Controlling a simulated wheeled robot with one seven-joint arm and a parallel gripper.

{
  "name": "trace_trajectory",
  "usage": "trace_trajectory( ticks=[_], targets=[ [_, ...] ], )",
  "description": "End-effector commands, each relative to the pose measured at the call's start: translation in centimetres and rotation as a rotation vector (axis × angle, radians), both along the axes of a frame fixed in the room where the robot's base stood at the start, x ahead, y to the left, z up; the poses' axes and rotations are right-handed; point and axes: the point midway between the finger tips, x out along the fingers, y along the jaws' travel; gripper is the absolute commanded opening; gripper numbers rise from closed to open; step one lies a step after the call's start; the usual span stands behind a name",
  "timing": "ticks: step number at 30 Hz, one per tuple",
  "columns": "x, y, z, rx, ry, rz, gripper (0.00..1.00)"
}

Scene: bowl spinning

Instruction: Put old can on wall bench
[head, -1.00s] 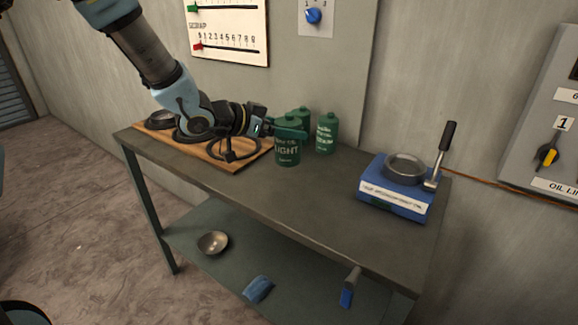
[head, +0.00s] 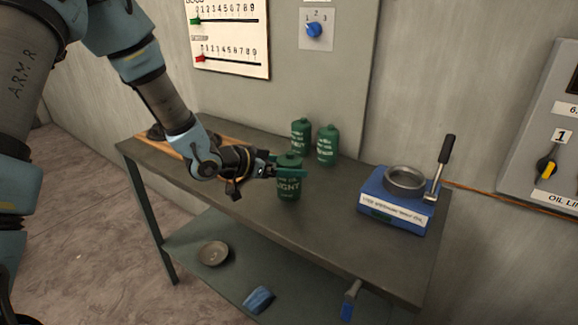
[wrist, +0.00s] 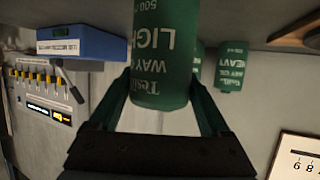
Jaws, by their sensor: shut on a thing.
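A green can (head: 289,182) with LIGHT on its label is upright over the front middle of the wall bench (head: 262,216). My gripper (head: 288,171) is shut on this can, reaching it from the left. In the wrist view the can (wrist: 162,55) fills the upper middle between the two green fingers, with its label upside down. I cannot tell whether the can's base touches the bench. Two more green cans stand on the bench behind it, one at the left (head: 301,136) and one at the right (head: 327,147). In the wrist view one reads HEAVY (wrist: 231,68).
A blue device (head: 393,205) with a round metal ring and a lever stands at the bench's right end. A wooden board (head: 178,142) lies at the left end. A bowl (head: 214,253) and a blue object (head: 258,299) are on the lower shelf.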

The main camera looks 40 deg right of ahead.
Motion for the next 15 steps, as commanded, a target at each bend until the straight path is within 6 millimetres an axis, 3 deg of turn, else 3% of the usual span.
trace_trajectory(
  ticks=[5, 15],
  targets=[
    [0.01, 0.00, -0.03, 0.000, 0.000, 0.000, 0.99],
    [0.05, 0.09, 0.50, 0.000, 0.000, 0.001, 1.00]
  ],
)
